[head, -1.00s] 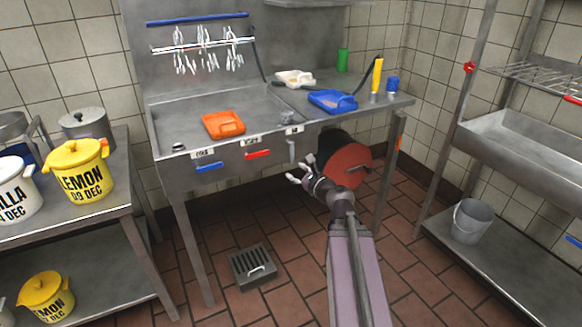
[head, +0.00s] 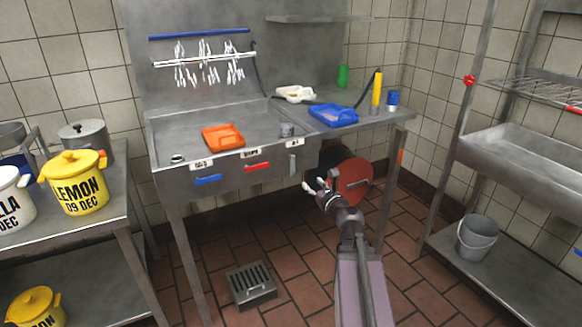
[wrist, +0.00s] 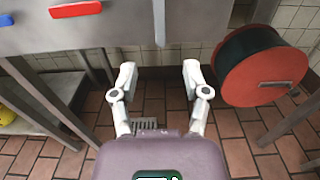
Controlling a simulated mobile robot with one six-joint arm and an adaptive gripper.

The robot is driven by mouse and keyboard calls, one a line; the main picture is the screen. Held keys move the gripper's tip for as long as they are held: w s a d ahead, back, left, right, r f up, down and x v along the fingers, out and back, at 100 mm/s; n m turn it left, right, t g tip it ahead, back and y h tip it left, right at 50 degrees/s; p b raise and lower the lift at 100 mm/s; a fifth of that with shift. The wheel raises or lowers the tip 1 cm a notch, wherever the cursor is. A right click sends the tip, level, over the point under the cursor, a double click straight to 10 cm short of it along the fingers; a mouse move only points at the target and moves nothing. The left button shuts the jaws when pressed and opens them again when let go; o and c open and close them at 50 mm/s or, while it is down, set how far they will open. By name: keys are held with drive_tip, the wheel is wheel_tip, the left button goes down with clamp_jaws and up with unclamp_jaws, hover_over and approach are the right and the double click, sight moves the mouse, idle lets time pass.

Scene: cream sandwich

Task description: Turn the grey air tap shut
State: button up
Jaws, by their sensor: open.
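The grey air tap (head: 293,164) is a flat lever on the sink's front panel, below the rightmost small label. It points straight down. In the wrist view the grey lever (wrist: 159,22) hangs at the top centre. My gripper (head: 314,186) is below and slightly right of the tap in the head view. In the wrist view my gripper (wrist: 159,70) has its two pale fingers spread apart with nothing between them. The tap lies ahead, roughly in line with the gap, and appears apart from the fingers.
A red lever (head: 257,167) and a blue lever (head: 208,180) lie level on the same panel. A black hose reel with a red face (wrist: 276,76) is close right of my gripper. A sink leg (head: 190,250) and floor drain (head: 251,284) are lower left.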

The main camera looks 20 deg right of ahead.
sight(293, 165)
drive_tip(key=w, duration=1.3)
drive_tip(key=shift+w+a, duration=0.1)
drive_tip(key=shift+a, duration=0.1)
